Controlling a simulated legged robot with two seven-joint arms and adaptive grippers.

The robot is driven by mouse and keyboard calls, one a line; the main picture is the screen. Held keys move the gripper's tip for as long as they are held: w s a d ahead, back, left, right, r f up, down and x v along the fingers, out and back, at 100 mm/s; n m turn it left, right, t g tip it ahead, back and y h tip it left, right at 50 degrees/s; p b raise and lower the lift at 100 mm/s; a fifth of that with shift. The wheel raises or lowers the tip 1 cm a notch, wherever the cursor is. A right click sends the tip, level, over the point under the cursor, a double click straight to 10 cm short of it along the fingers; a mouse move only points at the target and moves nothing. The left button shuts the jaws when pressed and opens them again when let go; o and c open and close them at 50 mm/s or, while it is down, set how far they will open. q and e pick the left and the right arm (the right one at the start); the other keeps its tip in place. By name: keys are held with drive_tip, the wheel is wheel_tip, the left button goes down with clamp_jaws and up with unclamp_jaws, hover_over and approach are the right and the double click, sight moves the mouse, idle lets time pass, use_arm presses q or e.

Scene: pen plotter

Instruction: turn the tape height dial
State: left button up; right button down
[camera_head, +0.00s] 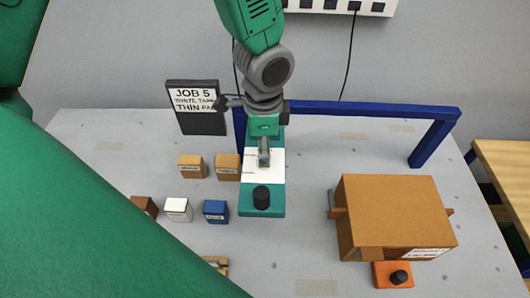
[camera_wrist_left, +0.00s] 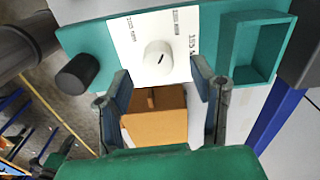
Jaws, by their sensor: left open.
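The tape height dial (camera_wrist_left: 157,55) is a round white knob with a short dark mark, on a white plate (camera_wrist_left: 120,30) with printed height marks. The plate sits on a teal panel (camera_wrist_left: 220,35). The same panel shows in the head view (camera_head: 262,211), where my gripper hides the dial. My left gripper (camera_head: 264,160) reaches down over the white plate. In the left wrist view its two fingers (camera_wrist_left: 158,68) are open, one on each side of the dial, apart from it. I cannot tell how deep the dial sits between the tips. My right gripper is not in view.
A black knob (camera_wrist_left: 77,73) and an open teal pocket (camera_wrist_left: 257,50) flank the plate. A blue gantry (camera_head: 375,107) stands behind. A brown box (camera_head: 395,215) is at right. Several small blocks (camera_head: 215,210) and a JOB 5 sign (camera_head: 195,122) are at left.

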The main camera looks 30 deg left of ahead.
use_arm(q)
wheel_tip(320, 180, up, 8)
drive_tip(key=shift+r, duration=0.15)
idle(0.6)
